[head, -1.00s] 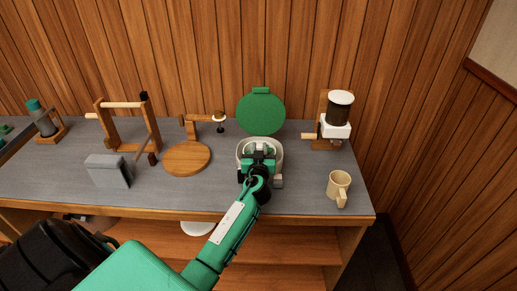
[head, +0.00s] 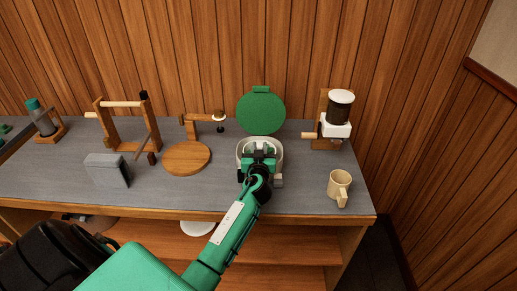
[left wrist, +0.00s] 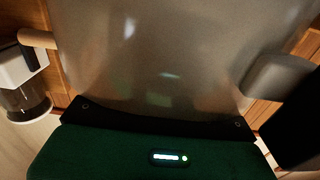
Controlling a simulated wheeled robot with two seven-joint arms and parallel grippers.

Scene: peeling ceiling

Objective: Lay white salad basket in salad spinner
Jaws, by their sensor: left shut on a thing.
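The salad spinner shows in the head view with its round green lid (head: 261,112) standing open behind a whitish bowl-like rim (head: 278,147). My left gripper (head: 258,153) is over this rim and covers much of it. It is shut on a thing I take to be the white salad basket. The basket and the spinner's bowl are hard to tell apart here, and how deep the basket sits is hidden. In the left wrist view, a pale, slightly shiny surface (left wrist: 180,50) fills most of the picture close to my gripper. My right gripper is not in view.
A beige mug (head: 339,185) stands right of the spinner, with a coffee-grinder-like device (head: 336,118) behind it. A round wooden board with a stand (head: 187,158), a grey block (head: 108,170) and a wooden frame (head: 128,122) are to the left. The counter front (head: 190,200) is clear.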

